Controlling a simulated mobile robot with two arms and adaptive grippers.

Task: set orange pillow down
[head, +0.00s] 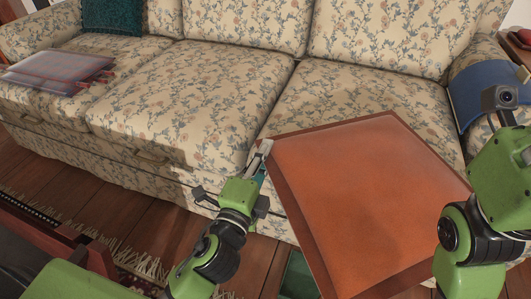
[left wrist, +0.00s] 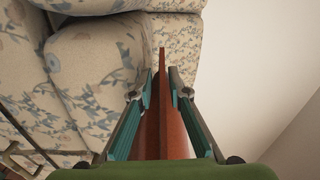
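The orange pillow (head: 355,190) is a flat square with a darker brown-red border, held tilted in front of the sofa's right seat in the head view. My left gripper (head: 262,158) is at its left edge. In the left wrist view the pillow (left wrist: 170,120) shows edge-on between the two teal fingers of my left gripper (left wrist: 165,85), which close on it from both sides. My right arm (head: 470,230) is at the right of the head view; its fingers are hidden or out of frame.
A floral sofa (head: 180,90) spans the view, its middle seat bare. A blue cloth (head: 480,90) covers the right arm. A fringed rug (head: 110,255) lies on the wood floor.

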